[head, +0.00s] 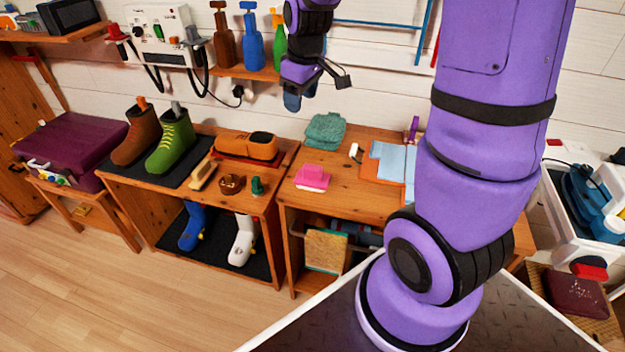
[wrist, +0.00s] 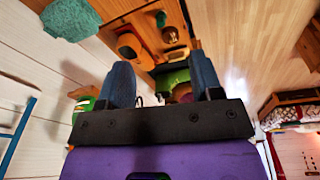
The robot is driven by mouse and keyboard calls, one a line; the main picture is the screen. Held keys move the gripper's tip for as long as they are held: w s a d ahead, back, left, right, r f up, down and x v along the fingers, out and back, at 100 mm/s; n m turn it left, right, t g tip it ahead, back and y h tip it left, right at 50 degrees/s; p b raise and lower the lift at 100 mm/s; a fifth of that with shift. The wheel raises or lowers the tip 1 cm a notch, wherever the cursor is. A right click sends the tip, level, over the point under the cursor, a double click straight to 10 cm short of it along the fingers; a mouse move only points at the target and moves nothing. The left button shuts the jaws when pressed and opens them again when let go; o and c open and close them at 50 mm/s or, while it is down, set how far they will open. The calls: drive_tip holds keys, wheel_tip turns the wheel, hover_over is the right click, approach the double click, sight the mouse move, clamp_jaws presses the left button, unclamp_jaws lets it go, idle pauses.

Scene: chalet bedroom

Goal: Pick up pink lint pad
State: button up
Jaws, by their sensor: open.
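The pink lint pad (head: 312,178) lies on the front left part of the right wooden bench top (head: 345,200). My gripper (head: 293,103) is raised in front of the wall, above and behind the benches, well apart from the pad. In the wrist view my gripper (wrist: 161,72) shows two blue fingers spread apart with nothing held between them. I cannot make out the pink pad in the wrist view.
A folded green cloth (head: 325,131) lies behind the pad. A small green object (head: 257,186), a brown round tin (head: 232,184) and a brush (head: 203,176) stand left of it. Blue cloths (head: 390,162) lie right. Bottles (head: 253,42) stand on a wall shelf near my gripper.

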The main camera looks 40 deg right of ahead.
sight(312, 166)
drive_tip(key=w+d+f+n, duration=0.1)
drive_tip(key=d+f, duration=0.1)
drive_tip(key=f, duration=0.4)
drive_tip(key=w+d+f+g, duration=0.1)
drive_tip(key=w+f, duration=0.1)
drive_tip(key=f, duration=0.4)
drive_tip(key=w+d+f+n+g, duration=0.1)
drive_tip(key=d+f, duration=0.1)
drive_tip(key=f, duration=0.4)
drive_tip(key=shift+w+d+f+n, duration=0.15)
drive_tip(key=shift+w+d+n, duration=0.15)
drive_tip(key=shift+w+d, duration=0.05)
wheel_tip(312, 166, down, 6)
drive_tip(key=shift+d, duration=0.1)
drive_tip(key=shift+s+d+f, duration=0.1)
drive_tip(key=shift+d+f, duration=0.05)
drive_tip(key=shift+f, duration=1.2)
drive_tip(key=shift+s+d+f, duration=0.1)
drive_tip(key=shift+d+f, duration=0.05)
drive_tip(key=shift+f, duration=1.15)
clamp_jaws()
drive_tip(key=shift+w+r, duration=0.1)
drive_tip(key=shift+r, duration=0.05)
